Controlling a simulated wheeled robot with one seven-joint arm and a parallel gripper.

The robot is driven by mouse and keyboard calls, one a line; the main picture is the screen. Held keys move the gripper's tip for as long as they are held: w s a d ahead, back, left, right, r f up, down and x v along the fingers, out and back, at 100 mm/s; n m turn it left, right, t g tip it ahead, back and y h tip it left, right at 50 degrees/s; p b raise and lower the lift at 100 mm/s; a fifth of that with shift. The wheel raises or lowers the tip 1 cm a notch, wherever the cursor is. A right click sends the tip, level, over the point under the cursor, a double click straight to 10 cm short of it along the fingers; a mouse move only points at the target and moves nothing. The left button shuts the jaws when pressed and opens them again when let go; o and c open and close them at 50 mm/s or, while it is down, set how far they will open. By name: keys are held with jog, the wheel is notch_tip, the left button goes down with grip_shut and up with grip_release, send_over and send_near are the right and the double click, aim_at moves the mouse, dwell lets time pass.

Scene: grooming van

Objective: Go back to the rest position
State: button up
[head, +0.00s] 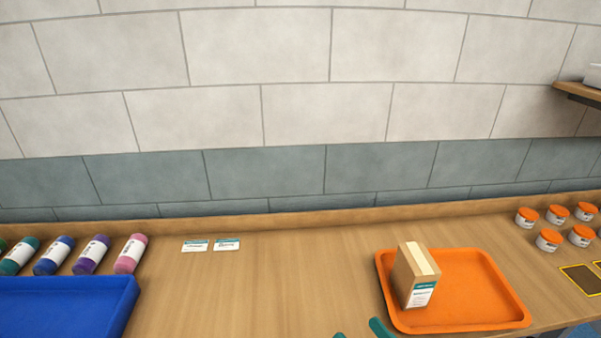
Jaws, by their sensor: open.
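My gripper (360,331) shows only at the bottom edge of the head view, as two teal fingertips with a gap between them. It is open, and nothing shows between the tips. The rest of the gripper and the arm are out of view. The fingertips are just left of the orange tray (478,313), near its front left side. A cardboard box (407,275) with a pale tape strip and a white and teal label stands upright in the left part of the tray, apart from the fingertips.
Two cards (195,246) lie near the wall. Several orange-lidded jars (548,240) stand at right, below a shelf (578,94). The wooden counter (270,285) between the trays is clear.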

jog(key=s+a+r+m+t+h, duration=0.1)
jog(key=s+a+m+t, duration=0.3)
jog(key=a+m, duration=0.3)
jog(key=s+a+r+m+t, duration=0.1)
jog(key=s+a+m+t, duration=0.25)
jog(key=m, duration=0.55)
jog(key=s+a+f+m+g+h, duration=0.1)
jog(key=s+f+m+g+h, duration=0.3)
jog(key=s+f+m, duration=0.3)
jog(key=s+a+f+m+g+h, duration=0.1)
jog(key=s+f+m+g+h, duration=0.3)
jog(key=f+m, duration=1)
jog(key=s+f+g, duration=0.1)
jog(key=s, duration=0.2)
jog(key=shift+f+h, duration=0.15)
jog(key=shift+h, duration=0.15)
